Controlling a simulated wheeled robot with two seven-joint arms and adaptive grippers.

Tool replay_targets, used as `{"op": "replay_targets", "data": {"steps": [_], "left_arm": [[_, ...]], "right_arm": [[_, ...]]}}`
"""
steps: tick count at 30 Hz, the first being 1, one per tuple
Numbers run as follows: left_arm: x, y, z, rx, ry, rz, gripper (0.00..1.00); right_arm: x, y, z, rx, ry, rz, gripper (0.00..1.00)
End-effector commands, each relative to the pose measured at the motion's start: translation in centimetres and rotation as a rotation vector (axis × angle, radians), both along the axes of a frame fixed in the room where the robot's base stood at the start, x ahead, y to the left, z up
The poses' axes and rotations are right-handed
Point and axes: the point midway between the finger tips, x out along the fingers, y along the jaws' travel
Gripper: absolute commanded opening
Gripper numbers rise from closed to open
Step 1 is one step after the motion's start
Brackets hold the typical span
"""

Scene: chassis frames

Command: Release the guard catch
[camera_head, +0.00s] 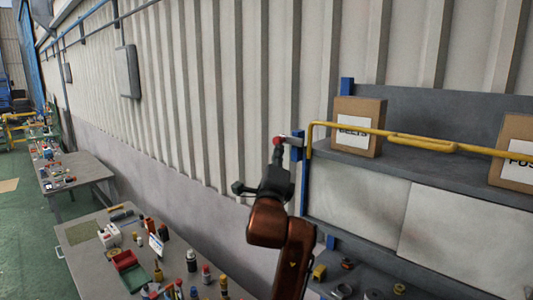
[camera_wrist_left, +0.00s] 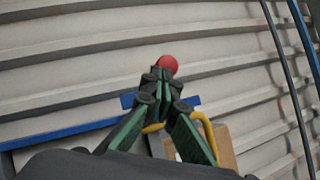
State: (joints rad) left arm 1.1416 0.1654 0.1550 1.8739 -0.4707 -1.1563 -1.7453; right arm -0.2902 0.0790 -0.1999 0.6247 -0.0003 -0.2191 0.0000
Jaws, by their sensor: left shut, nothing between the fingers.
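The guard catch shows as a red knob (camera_head: 278,141) on a short grey lever beside the blue post (camera_head: 298,168) at the left end of the shelf. A yellow guard bar (camera_head: 345,125) runs from that post across the shelf front. My left gripper (camera_head: 278,156) is shut and empty, with its fingertips right by the knob. In the left wrist view the red knob (camera_wrist_left: 168,64) shows just past the closed fingertips (camera_wrist_left: 160,78); I cannot tell whether they touch it. The gripper hides part of the lever there. My right gripper is not in view.
Cardboard boxes stand on the shelf behind the bar, one labelled box (camera_head: 367,112) near the post and another box (camera_head: 513,142) at right. A workbench (camera_head: 77,262) with tools and bottles stands below left. A corrugated wall (camera_head: 215,90) rises close behind.

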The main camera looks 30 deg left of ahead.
Motion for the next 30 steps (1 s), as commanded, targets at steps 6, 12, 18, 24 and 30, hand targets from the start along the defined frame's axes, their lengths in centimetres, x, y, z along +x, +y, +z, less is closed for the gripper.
{"op": "replay_targets", "data": {"steps": [6, 12, 18, 24, 30], "left_arm": [[0.4, -0.5, 0.0, 0.001, 0.001, -0.01, 0.0], [0.2, -0.4, -0.1, 0.001, 0.001, -0.007, 0.0], [0.0, -2.3, -1.1, 0.003, 0.002, -0.013, 0.0], [-2.3, -5.3, -2.8, 0.003, -0.003, -0.019, 0.0], [-6.2, -6.7, -4.1, 0.002, -0.003, -0.019, 0.0]], "right_arm": [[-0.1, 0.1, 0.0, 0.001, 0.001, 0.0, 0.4], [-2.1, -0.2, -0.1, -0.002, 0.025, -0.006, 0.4], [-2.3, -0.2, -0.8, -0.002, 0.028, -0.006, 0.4], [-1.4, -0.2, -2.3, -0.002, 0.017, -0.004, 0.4], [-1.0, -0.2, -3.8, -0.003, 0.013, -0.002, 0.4]]}}
